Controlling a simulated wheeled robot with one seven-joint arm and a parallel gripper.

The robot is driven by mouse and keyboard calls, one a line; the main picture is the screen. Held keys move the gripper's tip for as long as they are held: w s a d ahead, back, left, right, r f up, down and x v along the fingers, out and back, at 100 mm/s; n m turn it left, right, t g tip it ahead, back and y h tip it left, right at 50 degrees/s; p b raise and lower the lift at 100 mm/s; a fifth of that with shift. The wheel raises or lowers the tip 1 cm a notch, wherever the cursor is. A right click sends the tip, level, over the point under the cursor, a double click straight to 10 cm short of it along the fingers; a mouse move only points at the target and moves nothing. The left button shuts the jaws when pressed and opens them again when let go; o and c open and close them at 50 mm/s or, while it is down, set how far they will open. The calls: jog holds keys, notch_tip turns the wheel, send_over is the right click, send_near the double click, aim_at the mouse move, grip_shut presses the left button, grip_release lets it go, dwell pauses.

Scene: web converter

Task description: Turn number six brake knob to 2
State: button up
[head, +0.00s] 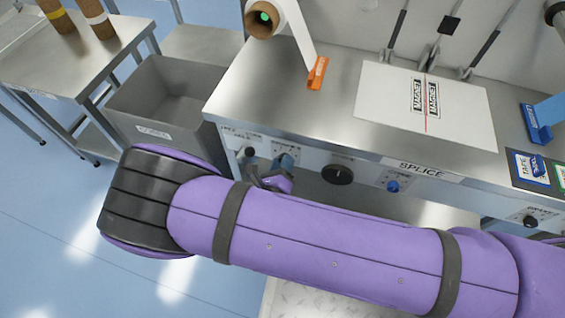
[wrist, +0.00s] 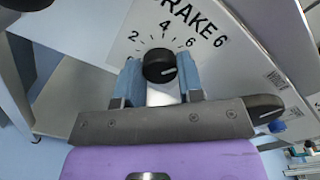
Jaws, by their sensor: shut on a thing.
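The number six brake knob (wrist: 159,66) is a round black knob on a white panel in the wrist view. The label BRAKE 6 and the dial numbers 2, 4 and 6 (wrist: 164,28) show above it. A pale mark shows on the knob's right side, away from the 2 at upper left. My gripper (wrist: 160,78) has its two blue fingers on either side of the knob and is shut on it. In the head view my gripper (head: 285,170) is at the panel front, left of the large black knob, and the brake knob is hidden behind it.
The panel front also carries a black knob (head: 249,152), a large black knob (head: 337,174) and a blue knob (head: 393,186). Above is a metal worktop (head: 340,118) with an orange clip (head: 317,74) and a white sheet (head: 385,100). A grey bin (head: 150,130) stands left.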

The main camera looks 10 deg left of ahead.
jog(key=n, duration=2.2)
jog(key=shift+s, duration=0.1)
dwell(0.4)
jog(key=o, duration=0.9)
jog(key=s, duration=1)
jog(key=shift+s+a, duration=0.35)
jog(key=shift+a, duration=0.05)
